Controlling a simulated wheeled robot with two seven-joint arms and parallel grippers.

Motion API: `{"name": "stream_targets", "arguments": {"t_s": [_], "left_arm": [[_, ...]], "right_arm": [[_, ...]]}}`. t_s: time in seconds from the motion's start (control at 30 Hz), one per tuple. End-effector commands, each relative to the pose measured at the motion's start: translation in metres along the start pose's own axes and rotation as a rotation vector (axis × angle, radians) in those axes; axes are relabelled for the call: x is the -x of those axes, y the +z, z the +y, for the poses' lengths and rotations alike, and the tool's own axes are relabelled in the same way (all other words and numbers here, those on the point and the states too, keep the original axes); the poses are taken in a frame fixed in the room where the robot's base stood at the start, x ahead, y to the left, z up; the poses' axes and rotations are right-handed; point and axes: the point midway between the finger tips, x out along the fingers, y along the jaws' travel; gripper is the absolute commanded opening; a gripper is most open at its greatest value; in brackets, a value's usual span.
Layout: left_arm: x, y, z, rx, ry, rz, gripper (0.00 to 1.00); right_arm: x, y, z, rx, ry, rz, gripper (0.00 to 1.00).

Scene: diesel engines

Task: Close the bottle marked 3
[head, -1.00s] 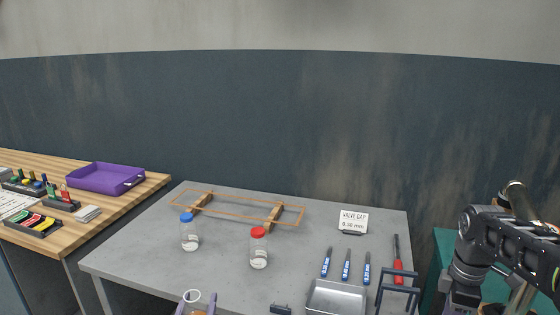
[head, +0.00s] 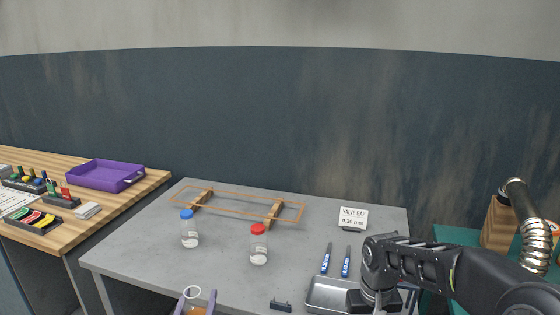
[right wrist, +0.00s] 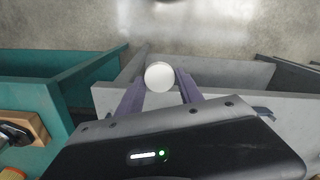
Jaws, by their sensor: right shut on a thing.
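A bottle with no lid on it and orange contents (head: 193,294) shows at the bottom edge of the head view. The two purple fingers of my left gripper (head: 196,306) stand on either side of it; whether they press on it is cut off by the frame. My right gripper (right wrist: 160,88) is shut on a round white lid (right wrist: 159,76), seen in the right wrist view. In the head view the right arm is over the right end of the grey table. A blue-capped bottle (head: 190,232) and a red-capped bottle (head: 258,248) stand upright on the table. No number is readable.
A metal tray (head: 322,292), blue-handled tools (head: 326,262) and a sign (head: 353,218) are at the table's right. A wooden frame (head: 240,206) lies at the back. A purple tray (head: 104,175) is on the left bench. The table's middle left is clear.

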Motion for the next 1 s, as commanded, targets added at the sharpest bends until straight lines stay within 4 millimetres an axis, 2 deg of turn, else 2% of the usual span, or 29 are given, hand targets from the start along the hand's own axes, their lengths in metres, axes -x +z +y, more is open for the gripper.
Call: {"name": "stream_targets", "arguments": {"t_s": [0.03, 0.1, 0.3, 0.4, 1.0], "left_arm": [[0.0, -0.018, 0.0, 0.0, 0.0, 0.0, 0.0], [0.0, -0.032, 0.0, 0.0, 0.0, -0.001, 0.0], [0.0, -0.061, 0.0, 0.0, 0.0, -0.001, 0.0], [0.0, -0.069, 0.0, 0.0, 0.0, -0.002, 0.0], [0.0, -0.069, 0.0, 0.0, -0.001, -0.001, 0.0]], "right_arm": [[-0.018, 0.0, 0.0, -0.004, 0.001, -0.001, 0.07], [-0.032, 0.0, 0.0, -0.003, 0.0, 0.0, 0.07], [-0.061, 0.0, 0.0, -0.001, 0.0, 0.0, 0.07], [-0.069, 0.0, 0.0, -0.001, 0.0, 0.001, 0.07], [-0.069, 0.0, 0.001, 0.0, 0.0, 0.0, 0.07]]}}
